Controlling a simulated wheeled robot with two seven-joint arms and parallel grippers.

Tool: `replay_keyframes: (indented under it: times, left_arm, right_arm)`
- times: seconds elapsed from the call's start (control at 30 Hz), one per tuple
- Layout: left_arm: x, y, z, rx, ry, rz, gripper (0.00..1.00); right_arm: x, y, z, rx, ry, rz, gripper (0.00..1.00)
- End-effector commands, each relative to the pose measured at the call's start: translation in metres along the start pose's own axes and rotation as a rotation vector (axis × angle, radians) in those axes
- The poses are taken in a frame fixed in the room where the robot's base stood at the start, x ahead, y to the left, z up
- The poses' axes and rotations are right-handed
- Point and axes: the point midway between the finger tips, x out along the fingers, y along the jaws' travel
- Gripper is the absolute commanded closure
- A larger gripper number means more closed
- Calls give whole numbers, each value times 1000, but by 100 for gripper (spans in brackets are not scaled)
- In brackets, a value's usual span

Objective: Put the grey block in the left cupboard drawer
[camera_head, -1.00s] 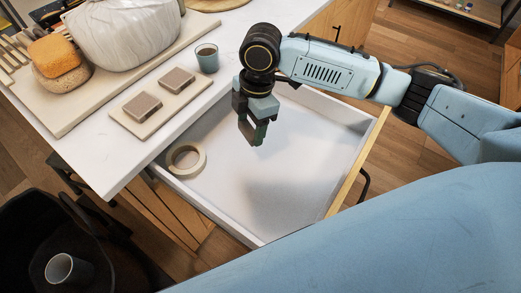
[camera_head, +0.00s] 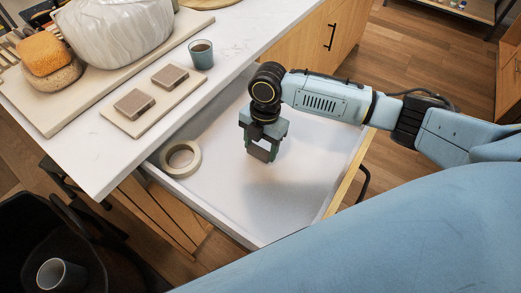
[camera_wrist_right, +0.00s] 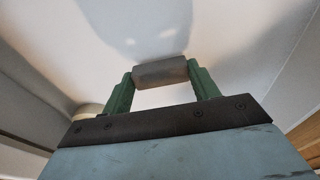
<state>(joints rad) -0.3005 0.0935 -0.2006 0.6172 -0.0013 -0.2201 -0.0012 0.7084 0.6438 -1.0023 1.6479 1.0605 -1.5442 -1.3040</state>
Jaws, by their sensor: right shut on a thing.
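My right gripper (camera_head: 263,150) is shut on the grey block (camera_head: 261,153) and holds it over the open drawer (camera_head: 232,195). In the right wrist view the block (camera_wrist_right: 162,72) spans the gap between the two green fingers. The white drawer floor lies beyond it. I cannot tell exactly how high the block is, but a shadow falls on the floor near it. My left gripper is out of view.
A tape ring (camera_head: 181,158) lies in the drawer's left corner. Two brownish blocks (camera_head: 134,103) rest on a small board on the white counter, near a cup (camera_head: 201,54). The drawer's middle and front are clear. A dark bin-like object holding a cup (camera_head: 62,275) is at lower left.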

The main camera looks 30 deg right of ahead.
Motion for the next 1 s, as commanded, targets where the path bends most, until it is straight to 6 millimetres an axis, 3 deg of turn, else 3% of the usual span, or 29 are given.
replay_keyframes:
  times: [0.13, 0.5, 0.53, 0.67, 1.0]
  left_arm:
    - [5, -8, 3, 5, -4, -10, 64]
    - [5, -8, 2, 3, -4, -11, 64]
    - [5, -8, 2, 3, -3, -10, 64]
    - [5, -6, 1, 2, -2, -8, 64]
    - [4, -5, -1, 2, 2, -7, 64]
  right_arm:
    - [20, 0, 3, 2, 0, -1, 61]
    - [24, 0, 4, 1, 0, 0, 61]
    - [23, 0, 4, 1, 0, 0, 36]
    - [23, 0, 4, 1, 0, 0, 19]
    - [20, 0, 3, 1, -1, 1, 18]
